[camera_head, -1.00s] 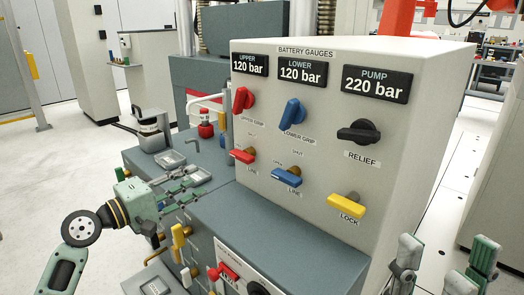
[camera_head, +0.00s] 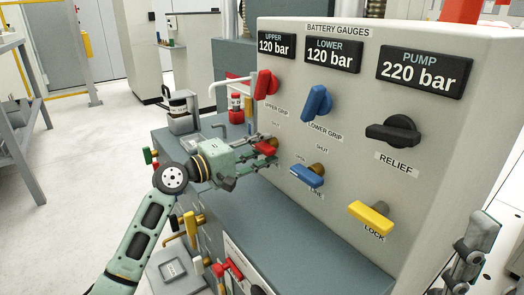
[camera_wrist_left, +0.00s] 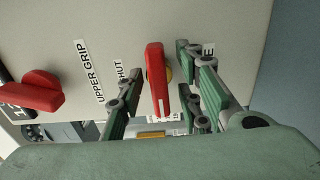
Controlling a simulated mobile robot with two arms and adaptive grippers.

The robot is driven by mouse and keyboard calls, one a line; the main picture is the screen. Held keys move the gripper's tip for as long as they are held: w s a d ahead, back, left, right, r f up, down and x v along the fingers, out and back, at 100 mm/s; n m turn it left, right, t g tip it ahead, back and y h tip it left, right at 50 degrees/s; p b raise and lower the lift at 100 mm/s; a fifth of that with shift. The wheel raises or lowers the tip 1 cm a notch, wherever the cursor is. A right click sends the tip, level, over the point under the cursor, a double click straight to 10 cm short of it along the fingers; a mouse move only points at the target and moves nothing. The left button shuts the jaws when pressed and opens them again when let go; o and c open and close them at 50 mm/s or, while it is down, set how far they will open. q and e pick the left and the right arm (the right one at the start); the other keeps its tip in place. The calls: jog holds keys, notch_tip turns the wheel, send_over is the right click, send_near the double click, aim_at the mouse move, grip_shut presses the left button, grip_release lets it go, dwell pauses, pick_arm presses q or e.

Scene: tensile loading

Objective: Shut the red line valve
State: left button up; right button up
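The red line valve (camera_head: 265,147) sits low on the left of the gauge panel, partly hidden by my left gripper (camera_head: 262,157). In the left wrist view, its red lever (camera_wrist_left: 157,80) stands between the open fingers of the left gripper (camera_wrist_left: 160,88), with gaps visible on both sides. The lever's free end lies beside a small, mostly covered label, and the SHUT label (camera_wrist_left: 123,72) is off to its left. My right gripper (camera_head: 490,250) is at the lower right edge, partly cut off, its fingers apart and empty.
The red upper grip handle (camera_head: 266,84) is above the line valve. The blue line lever (camera_head: 307,175) is close on the right, with the yellow lock lever (camera_head: 371,217) beyond. The grey bench top (camera_head: 290,228) below the panel is clear.

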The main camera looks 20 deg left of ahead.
pick_arm(q)
jog(key=shift+w+d, duration=0.1)
jog(key=shift+w, duration=0.05)
jog(key=shift+c, duration=0.5)
grip_shut()
